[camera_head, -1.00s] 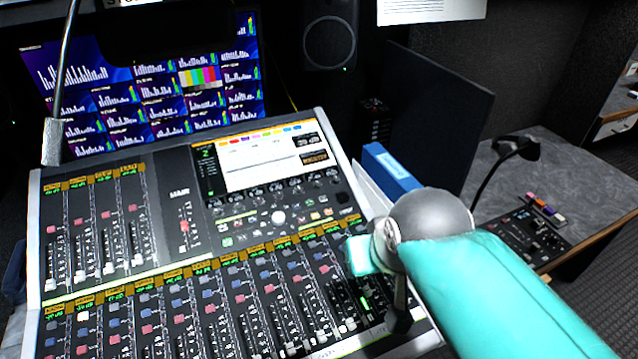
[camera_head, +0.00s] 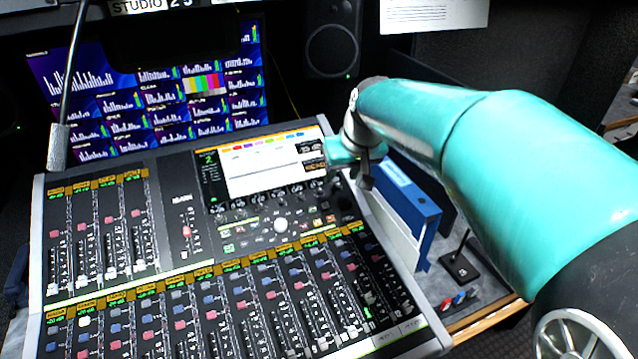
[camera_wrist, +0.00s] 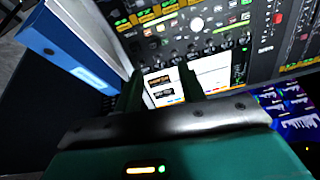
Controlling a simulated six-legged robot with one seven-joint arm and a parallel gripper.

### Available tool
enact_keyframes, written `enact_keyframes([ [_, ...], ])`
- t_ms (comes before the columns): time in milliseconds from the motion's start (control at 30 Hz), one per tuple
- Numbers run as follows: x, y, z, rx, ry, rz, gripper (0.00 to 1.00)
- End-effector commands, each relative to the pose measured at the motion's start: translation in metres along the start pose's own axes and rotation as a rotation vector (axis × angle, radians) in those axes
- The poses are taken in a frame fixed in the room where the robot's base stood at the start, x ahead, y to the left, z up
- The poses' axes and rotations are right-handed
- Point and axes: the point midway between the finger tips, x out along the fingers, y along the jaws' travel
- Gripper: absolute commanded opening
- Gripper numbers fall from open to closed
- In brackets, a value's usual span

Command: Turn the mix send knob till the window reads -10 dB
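The mixing console (camera_head: 165,225) has a row of small dark knobs under its bright screen (camera_head: 262,172), and a larger pale knob (camera_head: 280,225) stands below that row. That pale knob shows upside down in the wrist view (camera_wrist: 197,23). I cannot tell which one is the mix send knob. Two small dark windows with orange marks sit at the screen's right side (camera_wrist: 160,86); the figures are too small to read. My gripper (camera_head: 343,153) is above the console's upper right corner. In the wrist view its two dark fingers (camera_wrist: 160,84) are apart with nothing between them.
A blue binder (camera_head: 408,190) stands close to the console's right side, near my arm. A thin gooseneck microphone (camera_head: 58,145) rises at the left. Meter monitors (camera_head: 150,95) and a speaker (camera_head: 332,38) are behind. Several faders fill the console's front.

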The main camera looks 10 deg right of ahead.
Motion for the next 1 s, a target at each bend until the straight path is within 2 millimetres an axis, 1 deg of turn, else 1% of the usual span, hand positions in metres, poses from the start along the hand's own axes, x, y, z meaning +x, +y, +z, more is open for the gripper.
enact_keyframes([
  [33,0.014,0.004,-0.013,-0.007,-0.009,0.001,0.40],
  [167,0.046,0.011,-0.044,-0.031,-0.020,0.007,0.40],
  [200,0.056,0.013,-0.053,-0.041,-0.023,0.009,0.40],
  [300,0.080,0.019,-0.071,-0.062,-0.031,0.017,0.40],
  [400,0.098,0.021,-0.084,-0.080,-0.035,0.023,0.40],
  [533,0.108,0.023,-0.091,-0.090,-0.036,0.028,0.40],
  [667,0.117,0.024,-0.091,-0.091,-0.037,0.028,0.40],
  [733,0.125,0.024,-0.091,-0.091,-0.038,0.027,0.40],
  [867,0.148,0.025,-0.089,-0.091,-0.040,0.028,0.40],
  [1000,0.176,0.025,-0.088,-0.092,-0.040,0.028,0.40],
])
